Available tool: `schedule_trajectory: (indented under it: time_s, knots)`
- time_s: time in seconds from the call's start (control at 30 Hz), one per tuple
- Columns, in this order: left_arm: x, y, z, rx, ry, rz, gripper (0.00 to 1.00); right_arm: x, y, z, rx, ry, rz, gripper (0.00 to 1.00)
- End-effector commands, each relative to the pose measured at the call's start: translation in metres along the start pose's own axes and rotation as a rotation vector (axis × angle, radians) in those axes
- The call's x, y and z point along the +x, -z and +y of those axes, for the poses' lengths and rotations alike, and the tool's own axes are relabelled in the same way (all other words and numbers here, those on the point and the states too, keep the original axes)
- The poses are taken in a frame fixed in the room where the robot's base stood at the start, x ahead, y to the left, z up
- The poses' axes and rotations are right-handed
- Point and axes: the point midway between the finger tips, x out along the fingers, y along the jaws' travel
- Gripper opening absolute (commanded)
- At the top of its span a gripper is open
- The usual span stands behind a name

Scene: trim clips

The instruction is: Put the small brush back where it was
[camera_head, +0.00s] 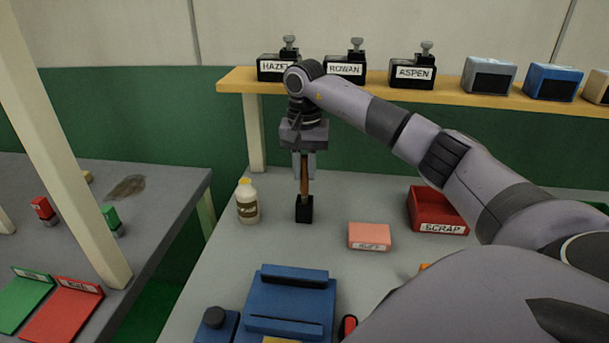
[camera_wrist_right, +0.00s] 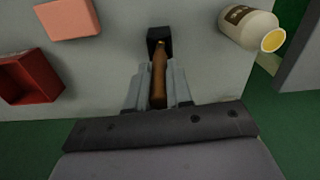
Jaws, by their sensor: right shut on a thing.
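The small brush (camera_head: 304,176) has a brown wooden handle and stands upright, its lower end at a small black block-shaped holder (camera_head: 304,209) on the grey table. I cannot tell whether its lower end is inside the holder or just above it. My right gripper (camera_head: 304,165) points down and is shut on the handle. In the right wrist view the brush handle (camera_wrist_right: 159,78) lies between the fingers (camera_wrist_right: 159,90), with the black holder (camera_wrist_right: 160,40) just beyond. The brush's bristles are hidden. My left gripper is not in view.
A cream bottle (camera_head: 247,202) with a yellow cap stands left of the holder. A pink block (camera_head: 369,236) and a red SCRAP bin (camera_head: 437,211) are to the right. A blue fixture (camera_head: 288,305) is in front. A yellow shelf (camera_head: 460,97) with labelled black boxes runs behind.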

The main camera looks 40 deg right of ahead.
Motion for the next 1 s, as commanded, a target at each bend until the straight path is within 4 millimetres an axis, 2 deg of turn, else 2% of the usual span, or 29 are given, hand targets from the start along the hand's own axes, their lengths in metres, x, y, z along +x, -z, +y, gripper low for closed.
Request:
schedule_trajectory:
  time_s: [0.13,0.5,0.53,0.6,0.87,1.0]
  knots:
    - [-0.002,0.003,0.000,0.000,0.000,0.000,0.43,0.021,-0.001,0.000,-0.001,-0.002,-0.003,0.00]
    - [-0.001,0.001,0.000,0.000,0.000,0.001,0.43,0.026,0.000,0.000,0.000,0.000,-0.001,0.00]
    - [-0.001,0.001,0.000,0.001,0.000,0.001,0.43,0.026,0.000,0.000,0.000,0.000,-0.001,0.27]
    - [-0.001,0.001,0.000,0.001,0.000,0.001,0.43,0.026,0.000,0.000,0.000,0.000,-0.001,0.46]
    - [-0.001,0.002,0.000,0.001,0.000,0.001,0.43,0.025,0.000,0.000,0.000,0.000,-0.001,0.46]
    - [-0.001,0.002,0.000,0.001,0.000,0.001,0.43,0.018,0.000,0.000,0.000,0.001,0.000,0.46]
